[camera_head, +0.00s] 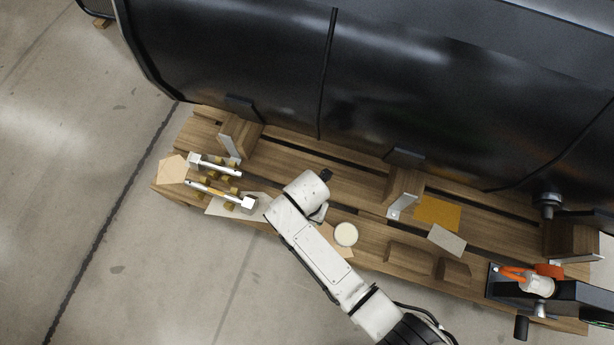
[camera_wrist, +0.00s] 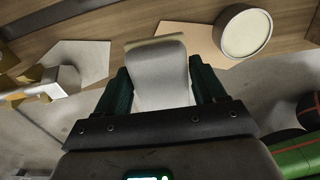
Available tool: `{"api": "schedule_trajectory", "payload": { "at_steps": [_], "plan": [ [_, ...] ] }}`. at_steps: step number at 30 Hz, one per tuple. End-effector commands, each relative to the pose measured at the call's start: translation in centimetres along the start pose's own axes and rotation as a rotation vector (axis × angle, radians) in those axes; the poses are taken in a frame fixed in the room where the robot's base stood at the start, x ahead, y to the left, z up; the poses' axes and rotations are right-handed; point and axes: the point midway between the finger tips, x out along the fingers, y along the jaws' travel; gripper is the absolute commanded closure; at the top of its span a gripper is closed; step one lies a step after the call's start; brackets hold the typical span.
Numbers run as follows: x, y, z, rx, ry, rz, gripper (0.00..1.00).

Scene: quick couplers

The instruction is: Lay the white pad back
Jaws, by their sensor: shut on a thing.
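A pale white pad (camera_wrist: 160,75) with rounded corners and a tan far edge stands between the two dark green fingers of my gripper (camera_wrist: 158,84) in the wrist view. The gripper is shut on it, one finger along each side. The pad is over or close to the wooden pallet's edge; I cannot tell whether it touches anything below. In the head view my arm hides the gripper and the pad.
A round cream-topped thing (camera_head: 346,234) stands on the wooden pallet (camera_head: 340,193) beside my wrist; it also shows in the wrist view (camera_wrist: 242,32). Metal couplers (camera_head: 220,197) lie left. An orange sheet (camera_head: 437,213) and wooden blocks (camera_head: 408,256) are right. A black tank (camera_head: 400,90) borders the back.

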Motion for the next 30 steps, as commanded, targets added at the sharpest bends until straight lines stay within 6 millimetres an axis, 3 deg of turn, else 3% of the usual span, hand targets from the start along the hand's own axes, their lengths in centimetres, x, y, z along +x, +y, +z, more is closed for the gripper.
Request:
{"api": "schedule_trajectory", "payload": {
  "at_steps": [1, 3, 8, 16, 30],
  "plan": [
    [1.5, 0.0, 0.0, 0.0, 0.001, -0.002, 0.62],
    [2.6, 0.0, 0.0, 0.0, 0.0, -0.001, 0.62],
    [3.7, 0.0, 0.0, 0.001, 0.0, -0.001, 0.62],
    [7.4, 0.0, 0.0, 0.001, 0.001, -0.002, 0.62],
    [8.1, 0.0, 0.0, 0.002, 0.0, 0.0, 0.62]
  ]
}}
